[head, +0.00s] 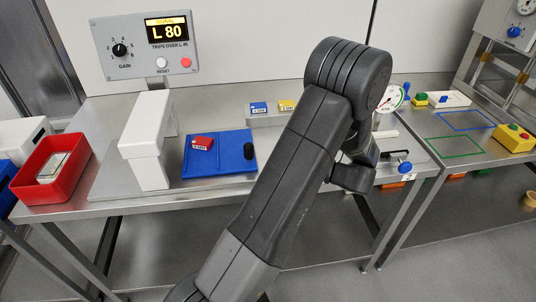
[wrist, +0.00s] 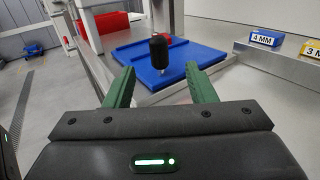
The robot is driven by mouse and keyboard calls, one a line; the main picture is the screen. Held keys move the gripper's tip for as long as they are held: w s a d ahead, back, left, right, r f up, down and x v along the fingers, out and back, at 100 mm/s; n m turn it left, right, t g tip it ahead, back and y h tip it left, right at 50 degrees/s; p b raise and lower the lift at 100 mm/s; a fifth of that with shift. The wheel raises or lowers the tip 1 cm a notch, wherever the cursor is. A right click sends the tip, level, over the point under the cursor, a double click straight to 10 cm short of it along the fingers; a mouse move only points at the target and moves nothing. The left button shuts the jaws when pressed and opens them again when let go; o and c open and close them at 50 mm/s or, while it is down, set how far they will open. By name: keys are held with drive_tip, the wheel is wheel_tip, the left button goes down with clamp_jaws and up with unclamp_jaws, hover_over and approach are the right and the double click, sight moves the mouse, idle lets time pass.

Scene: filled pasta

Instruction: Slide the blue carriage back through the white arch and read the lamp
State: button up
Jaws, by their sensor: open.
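The blue carriage (head: 222,168) is a flat plate on the metal bench, just right of the white arch (head: 147,132). A red labelled block (head: 202,142) lies on it, and a black knob (head: 249,151) stands at its right end. In the wrist view, my gripper (wrist: 160,70) is open, its green fingers apart. The black knob (wrist: 160,50) appears upright between and beyond the fingertips; contact is not visible. The blue carriage (wrist: 198,57) spreads behind it. The panel display (head: 167,30) reads L 80 under a yellow lit strip marked SIGNAL. My gripper is hidden in the head view.
A red bin (head: 50,170) stands at the bench's left end. Blue and yellow labelled blocks (head: 258,108) (head: 287,105) sit on a ledge behind the carriage. A dial gauge (head: 391,99) is partly behind my arm. A second table (head: 455,140) stands right.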

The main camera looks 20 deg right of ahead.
sight(253, 148)
drive_tip(key=shift+v, duration=2.4)
drive_tip(key=shift+w+a, duration=0.1)
drive_tip(key=p+x, duration=0.2)
drive_tip(key=x, duration=1.1)
drive_tip(key=shift+w+a, duration=0.3)
drive_tip(key=shift+a, duration=0.05)
